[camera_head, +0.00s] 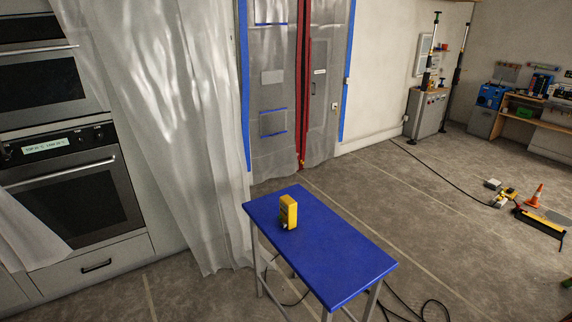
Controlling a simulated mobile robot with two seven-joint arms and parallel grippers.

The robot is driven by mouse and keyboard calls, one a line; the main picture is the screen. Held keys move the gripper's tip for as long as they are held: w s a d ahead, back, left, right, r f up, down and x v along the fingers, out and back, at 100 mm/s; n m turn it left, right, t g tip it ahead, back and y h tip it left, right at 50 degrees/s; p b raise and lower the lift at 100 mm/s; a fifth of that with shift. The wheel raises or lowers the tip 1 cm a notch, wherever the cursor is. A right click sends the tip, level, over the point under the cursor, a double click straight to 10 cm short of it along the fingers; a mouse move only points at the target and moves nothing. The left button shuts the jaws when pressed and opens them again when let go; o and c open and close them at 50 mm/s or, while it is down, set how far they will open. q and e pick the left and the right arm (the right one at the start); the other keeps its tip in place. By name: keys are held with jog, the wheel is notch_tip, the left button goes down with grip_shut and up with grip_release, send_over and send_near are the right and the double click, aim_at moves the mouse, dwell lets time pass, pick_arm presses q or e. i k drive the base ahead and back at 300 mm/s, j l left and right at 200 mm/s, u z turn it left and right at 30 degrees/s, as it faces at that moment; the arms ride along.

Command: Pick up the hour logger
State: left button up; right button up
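A small yellow box-shaped device (288,211), which looks like the hour logger, stands upright on the far left part of a blue-topped table (335,253). A small dark and pale part shows at its lower front. Any writing on it is too small to read. Neither of my grippers shows in the head view.
Plastic sheeting (165,110) hangs left of the table, before built-in ovens (60,140). A sheeted doorway with a red zip (304,80) stands behind. Dark cables (425,305) lie by the table legs. An orange cone (535,196) and tools lie at right; the mid-right floor is mostly clear.

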aim_at(288, 206)
jog(key=i, duration=0.85)
jog(key=i+l+u, duration=0.15)
jog(key=i, duration=0.75)
jog(key=i+l, duration=0.1)
jog(key=i, duration=0.75)
jog(key=i+u, duration=0.25)
jog(key=i, duration=0.25)
